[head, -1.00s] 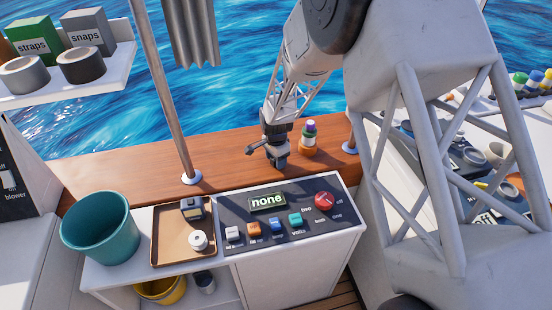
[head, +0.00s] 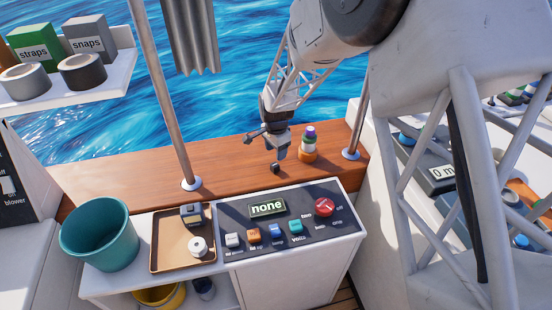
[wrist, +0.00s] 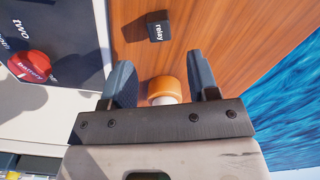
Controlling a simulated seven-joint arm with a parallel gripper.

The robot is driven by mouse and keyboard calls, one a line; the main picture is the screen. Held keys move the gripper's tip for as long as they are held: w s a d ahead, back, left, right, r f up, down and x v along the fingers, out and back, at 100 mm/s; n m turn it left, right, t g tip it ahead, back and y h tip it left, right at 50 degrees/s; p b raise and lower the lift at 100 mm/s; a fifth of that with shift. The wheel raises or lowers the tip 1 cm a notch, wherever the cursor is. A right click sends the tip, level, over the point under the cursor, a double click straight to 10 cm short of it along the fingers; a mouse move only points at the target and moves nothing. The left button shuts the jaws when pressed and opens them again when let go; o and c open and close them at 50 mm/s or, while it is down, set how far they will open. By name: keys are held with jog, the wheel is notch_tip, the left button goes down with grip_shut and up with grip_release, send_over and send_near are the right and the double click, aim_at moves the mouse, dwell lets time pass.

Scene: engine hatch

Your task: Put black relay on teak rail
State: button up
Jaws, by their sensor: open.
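The black relay (wrist: 157,27) lies on the teak rail (wrist: 205,22) in the wrist view, with its white "relay" label showing. It is beyond my fingertips and apart from them. In the head view, my gripper hides or merges with it, so I cannot pick it out surely. The teak rail (head: 110,182) runs along the sea side behind the panel. My gripper (head: 277,160) is above the rail, left of a small stack; in the wrist view my gripper (wrist: 160,70) has its two fingers apart with nothing held.
A stack with an orange base (head: 307,155) stands on the rail close to my gripper. Metal posts (head: 165,95) rise from the rail. The switch panel (head: 280,225), brown tray (head: 168,262) and teal bucket (head: 100,235) are nearer. The rail's left stretch is clear.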

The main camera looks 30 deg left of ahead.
aim_at(277, 164)
jog(key=shift+r, duration=2.35)
jog(key=s+d+r+n, duration=0.1)
jog(key=d+r, duration=0.6)
jog(key=d, duration=0.4)
jog(key=s+d+r+t, duration=0.1)
jog(key=d+r, duration=0.5)
jog(key=d, duration=0.5)
jog(key=s+d+r+n, duration=0.1)
jog(key=d+r, duration=0.6)
jog(key=d, duration=0.4)
jog(key=s+d+r+n, duration=0.1)
jog(key=s+d+r, duration=0.1)
jog(key=s+d, duration=1)
jog(key=s+d+r+n+t, duration=0.1)
jog(key=s+d, duration=1.1)
jog(key=shift+s+d+r+t, duration=0.25)
jog(key=shift+s+r+t, duration=0.05)
jog(key=shift+s+r, duration=0.05)
